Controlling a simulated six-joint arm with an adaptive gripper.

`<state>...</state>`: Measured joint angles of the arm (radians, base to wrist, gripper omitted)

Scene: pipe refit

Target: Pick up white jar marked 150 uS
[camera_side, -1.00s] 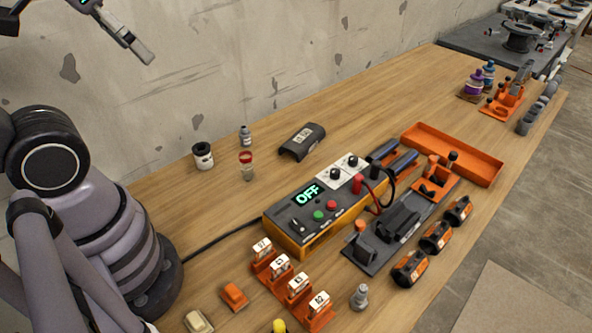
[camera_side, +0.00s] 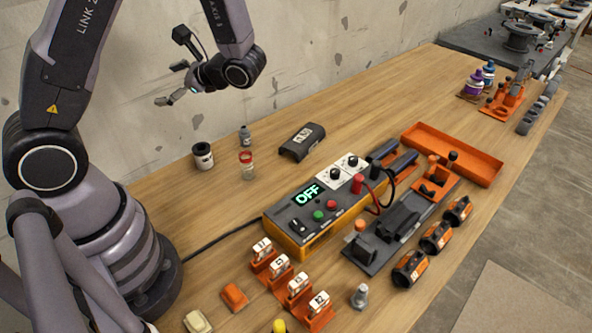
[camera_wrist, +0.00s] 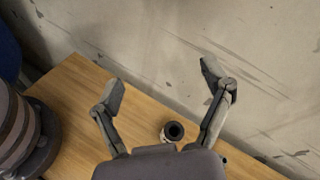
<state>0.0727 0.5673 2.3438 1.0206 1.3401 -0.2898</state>
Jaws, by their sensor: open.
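A white jar (camera_side: 203,157) with a black lid and a dark-marked label stands upright on the table's back left part, near the wall. Its marking is too small to read. In the wrist view the jar (camera_wrist: 173,131) shows from above, with its dark top toward the camera, just beyond my gripper's body. My gripper (camera_side: 172,97) is in the air above and to the left of the jar, against the wall. In the wrist view my gripper (camera_wrist: 163,85) has its two fingers spread wide, with nothing between them.
A small grey bottle (camera_side: 245,136) and a clear jar with a red rim (camera_side: 247,165) stand right of the white jar. A dark block (camera_side: 302,142) lies farther right. The orange control box (camera_side: 318,205) reads OFF. The wall (camera_side: 330,60) is close behind.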

